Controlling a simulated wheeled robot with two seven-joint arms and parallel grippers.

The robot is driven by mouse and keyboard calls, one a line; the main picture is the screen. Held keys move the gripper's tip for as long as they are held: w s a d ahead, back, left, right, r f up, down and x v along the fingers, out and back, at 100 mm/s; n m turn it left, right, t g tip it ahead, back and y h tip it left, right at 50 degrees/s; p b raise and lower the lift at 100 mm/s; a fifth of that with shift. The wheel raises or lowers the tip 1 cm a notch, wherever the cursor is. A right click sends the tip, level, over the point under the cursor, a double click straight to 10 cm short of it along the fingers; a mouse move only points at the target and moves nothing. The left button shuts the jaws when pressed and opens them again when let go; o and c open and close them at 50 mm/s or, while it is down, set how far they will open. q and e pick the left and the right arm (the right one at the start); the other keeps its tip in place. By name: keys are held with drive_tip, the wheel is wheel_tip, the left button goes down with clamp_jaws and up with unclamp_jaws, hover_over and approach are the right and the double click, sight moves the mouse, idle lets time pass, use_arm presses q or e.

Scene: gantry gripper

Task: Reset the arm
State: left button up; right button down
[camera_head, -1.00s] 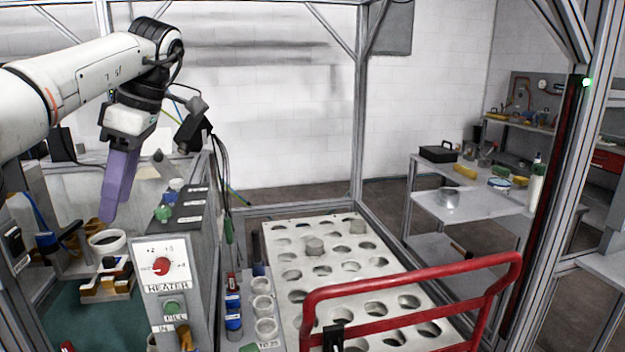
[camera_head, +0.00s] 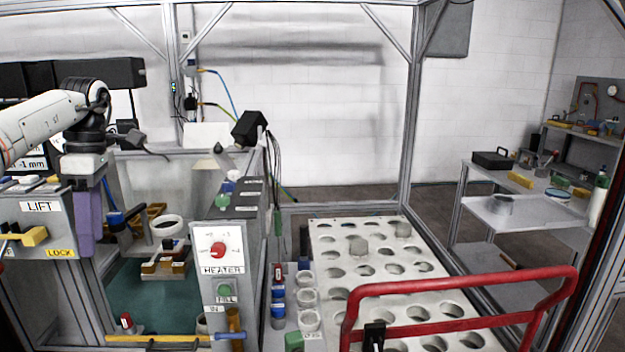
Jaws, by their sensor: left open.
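My left arm comes in from the left edge, and its gripper (camera_head: 92,238) points down with purple fingers. It hangs between the LIFT panel (camera_head: 40,207) and the teal work area (camera_head: 150,300). The fingers look empty, and their lower ends are partly hidden at the panel's edge. The heater box (camera_head: 220,258), with a red knob and a green button, stands to the right of the gripper, apart from it. My right gripper is not in view.
A white tray (camera_head: 337,272) with round holes lies right of the heater, behind a red handle rail (camera_head: 460,283). Small cups (camera_head: 308,297) stand between heater and tray. A white cup (camera_head: 166,227) stands in the work area. Metal frame posts (camera_head: 409,105) surround this.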

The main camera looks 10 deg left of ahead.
use_arm(q)
drive_tip(key=w+d+f+h, duration=0.2)
drive_tip(key=d+f+h, duration=0.1)
drive_tip(key=d+f, duration=0.65)
drive_tip(key=w+d+f+h, duration=0.2)
drive_tip(key=d+f, duration=0.7)
drive_tip(key=f, duration=0.2)
drive_tip(key=s+d+f+n+t+h, duration=0.2)
drive_tip(key=d+f+n+h, duration=0.15)
drive_tip(key=d, duration=0.45)
drive_tip(key=s+d+f+n+t+h, duration=0.2)
drive_tip(key=s+d+f+n+h, duration=0.15)
drive_tip(key=d, duration=0.45)
drive_tip(key=s+d+f+n+t+h, duration=0.1)
drive_tip(key=d+f+n+h, duration=0.25)
drive_tip(key=d, duration=0.45)
drive_tip(key=s+a+f+n+t+y, duration=0.2)
drive_tip(key=s+a+f+n+y, duration=0.55)
drive_tip(key=s+a+n, duration=0.6)
drive_tip(key=s+a+f+n+t+y, duration=0.2)
drive_tip(key=s+a+f+n+y, duration=0.55)
drive_tip(key=n, duration=0.95)
drive_tip(key=s+d+n+t+h, duration=0.1)
drive_tip(key=d+n, duration=0.3)
drive_tip(key=d, duration=0.6)
drive_tip(key=shift+s+h, duration=0.35)
drive_tip(key=shift+h, duration=0.5)
